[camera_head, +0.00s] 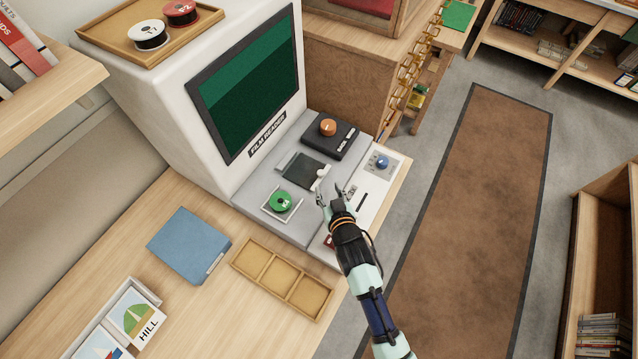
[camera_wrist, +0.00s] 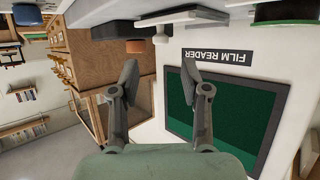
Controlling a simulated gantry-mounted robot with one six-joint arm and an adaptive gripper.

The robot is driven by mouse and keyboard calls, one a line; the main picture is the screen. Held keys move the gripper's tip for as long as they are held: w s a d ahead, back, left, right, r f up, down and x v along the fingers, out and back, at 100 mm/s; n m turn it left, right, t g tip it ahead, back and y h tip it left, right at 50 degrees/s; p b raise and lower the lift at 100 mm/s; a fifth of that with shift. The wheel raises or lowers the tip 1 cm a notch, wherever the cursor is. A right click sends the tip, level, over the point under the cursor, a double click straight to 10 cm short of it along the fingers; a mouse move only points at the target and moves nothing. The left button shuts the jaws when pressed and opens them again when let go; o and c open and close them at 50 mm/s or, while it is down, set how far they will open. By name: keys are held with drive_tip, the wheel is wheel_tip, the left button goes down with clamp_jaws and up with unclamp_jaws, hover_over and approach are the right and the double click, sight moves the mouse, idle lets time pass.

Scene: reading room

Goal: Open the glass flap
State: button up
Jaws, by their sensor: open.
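The film reader (camera_head: 140,85) has a grey deck with a dark, square glass flap (camera_head: 305,170) in its middle. The flap looks flat or nearly flat. A small white knob (camera_head: 320,172) is at its right edge. My gripper (camera_head: 330,193) is open and empty, just in front of the knob and apart from it. In the wrist view, which is upside down, my fingers (camera_wrist: 160,75) are spread and the white knob (camera_wrist: 160,39) lies beyond the gap between them. The flap's edge (camera_wrist: 182,17) shows above it.
A green reel (camera_head: 280,202) sits left of the flap, and a black box with an orange knob (camera_head: 328,127) sits behind it. A blue knob (camera_head: 382,162) is on the right panel. A wooden tray (camera_head: 265,262) and a blue box (camera_head: 188,243) lie on the desk.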

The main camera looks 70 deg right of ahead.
sight(321, 173)
drive_tip(key=b+x, duration=0.2)
drive_tip(key=x, duration=0.6)
drive_tip(key=shift+r, duration=0.2)
drive_tip(key=shift+c, duration=0.3)
clamp_jaws()
